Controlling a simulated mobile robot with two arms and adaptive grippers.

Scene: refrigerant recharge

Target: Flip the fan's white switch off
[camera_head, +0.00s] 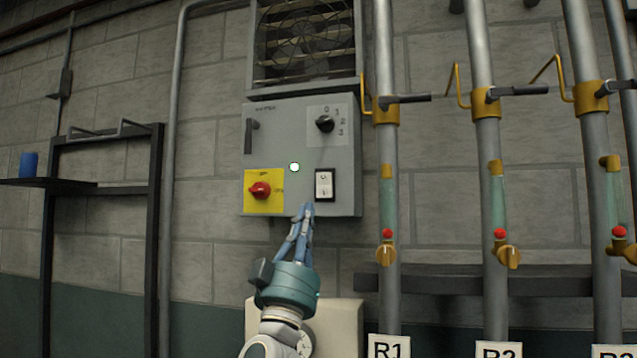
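The fan's white switch (325,186) is a small white rocker in a black frame, low on the right of the grey control box (292,207). The fan (305,38) sits behind a slatted grille above the box.
The box also carries a red knob (260,190) on a yellow plate, a black dial (324,124) and a small light (294,167). Pipes with yellow valve handles stand at right. A black shelf frame (155,230) with a blue cup (29,165) is at left.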

